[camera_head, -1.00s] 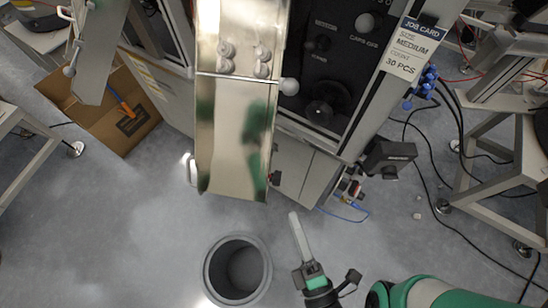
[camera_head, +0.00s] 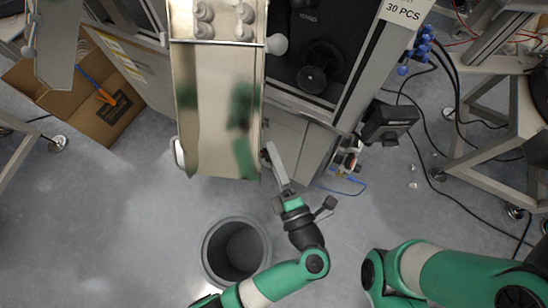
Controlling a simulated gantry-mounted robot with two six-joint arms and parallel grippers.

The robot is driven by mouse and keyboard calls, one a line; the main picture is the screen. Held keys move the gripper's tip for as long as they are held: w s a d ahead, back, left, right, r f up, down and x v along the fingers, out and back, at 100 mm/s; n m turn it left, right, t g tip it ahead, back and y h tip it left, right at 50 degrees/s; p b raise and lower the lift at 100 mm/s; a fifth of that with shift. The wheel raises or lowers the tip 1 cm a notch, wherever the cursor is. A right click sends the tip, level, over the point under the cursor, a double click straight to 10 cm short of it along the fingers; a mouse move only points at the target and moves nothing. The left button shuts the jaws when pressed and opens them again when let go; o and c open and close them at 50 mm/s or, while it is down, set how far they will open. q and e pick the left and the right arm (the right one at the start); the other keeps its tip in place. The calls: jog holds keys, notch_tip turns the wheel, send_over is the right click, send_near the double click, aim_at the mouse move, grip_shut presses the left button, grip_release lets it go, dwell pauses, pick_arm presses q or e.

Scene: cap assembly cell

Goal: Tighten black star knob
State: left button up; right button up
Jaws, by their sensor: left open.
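A round black knob (camera_head: 318,65) sits on the dark panel of the machine at the upper middle; its outline is too dark to tell if it is star-shaped. A small dark part (camera_head: 266,157) shows at the lower right edge of the metal chute, partly hidden by my left gripper; I cannot tell if it is a star knob. My left gripper (camera_head: 271,158) is open and points up at the chute's lower right corner. Its pale fingers overlap in this view. I cannot tell if they touch anything. My right gripper is out of view; only my right arm shows at lower right.
The shiny metal chute (camera_head: 217,110) holds several pale caps (camera_head: 204,13) at its top. A grey bin (camera_head: 236,250) stands on the floor below. A cardboard box (camera_head: 85,95) lies at left. A dark box on a bracket (camera_head: 389,122) sticks out at right, with cables on the floor.

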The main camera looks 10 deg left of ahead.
pick_arm(q)
grip_shut()
notch_tip(320, 180, up, 2)
jog(key=m+g+h+p, duration=0.1)
jog(key=g+p, duration=0.1)
jog(key=p, duration=0.9)
jog(key=shift+g+h, duration=0.3)
jog(key=shift+g, duration=0.1)
jog(key=g+p, duration=0.1)
jog(key=p, duration=0.3)
jog(key=m+g+h+p, duration=0.1)
jog(key=g+p, duration=0.1)
jog(key=p, duration=0.2)
jog(key=m+g+h+p, duration=0.1)
jog(key=g+p, duration=0.1)
jog(key=p, duration=0.2)
jog(key=shift+w, duration=0.3)
jog(key=shift+w+a+f+m+g+h+b, duration=0.2)
jog(key=shift+m+g+b, duration=0.25)
jog(key=shift+g+b, duration=1.25)
jog(key=shift+w+d+f+m+g+h+b, duration=0.15)
jog(key=shift+m+g+h+b, duration=0.3)
jog(key=shift+g+b, duration=1.2)
jog(key=shift+a+f+m+g+h+b, duration=0.15)
jog(key=shift+m+g+b, duration=0.6)
jog(key=shift+b, duration=1.7)
jog(key=shift+d+r+n, duration=0.1)
jog(key=shift+r+n, duration=0.05)
jog(key=shift+n, duration=0.1)
